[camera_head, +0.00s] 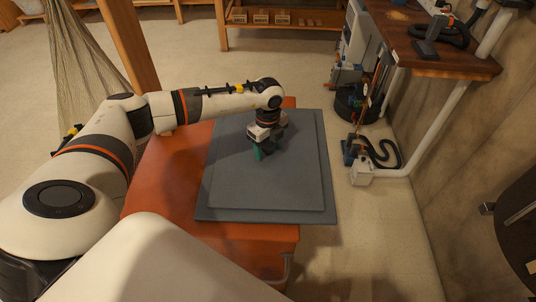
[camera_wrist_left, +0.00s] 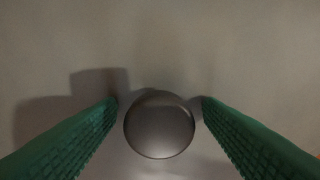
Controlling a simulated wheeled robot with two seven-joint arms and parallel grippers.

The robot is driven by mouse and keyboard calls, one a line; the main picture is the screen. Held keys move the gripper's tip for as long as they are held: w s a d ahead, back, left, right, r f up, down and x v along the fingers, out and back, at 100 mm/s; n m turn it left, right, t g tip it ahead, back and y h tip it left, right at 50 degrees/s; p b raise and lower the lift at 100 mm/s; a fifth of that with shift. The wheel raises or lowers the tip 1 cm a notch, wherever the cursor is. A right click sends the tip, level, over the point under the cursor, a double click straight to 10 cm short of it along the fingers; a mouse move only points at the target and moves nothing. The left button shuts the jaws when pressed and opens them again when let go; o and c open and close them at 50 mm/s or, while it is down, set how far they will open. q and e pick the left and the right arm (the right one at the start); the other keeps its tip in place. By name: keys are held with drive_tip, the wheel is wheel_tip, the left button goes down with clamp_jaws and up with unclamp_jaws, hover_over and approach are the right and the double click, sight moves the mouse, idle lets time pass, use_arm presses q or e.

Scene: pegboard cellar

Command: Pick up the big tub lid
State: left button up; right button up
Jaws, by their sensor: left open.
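The big tub lid (camera_head: 300,185) is a large grey, square, stepped slab lying flat over an orange surface. My left gripper (camera_head: 260,153) points down at the upper middle of the lid in the head view. In the left wrist view its two green ribbed fingers (camera_wrist_left: 160,100) are open, one on each side of a round grey knob (camera_wrist_left: 160,125). A gap shows between the knob and each finger. The knob stands on the plain grey lid surface (camera_wrist_left: 165,40). In the head view the knob is hidden by the gripper. My right gripper is not in view.
The orange surface (camera_head: 170,190) reaches past the lid on the left and bottom. A wooden workbench (camera_head: 430,50) with tools stands at the upper right. A black-hosed device (camera_head: 365,160) sits on the floor right of the lid. A wooden post (camera_head: 130,45) stands behind my left arm.

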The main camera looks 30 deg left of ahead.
use_arm(q)
drive_tip(key=c, duration=1.2)
drive_tip(key=shift+r, duration=0.15)
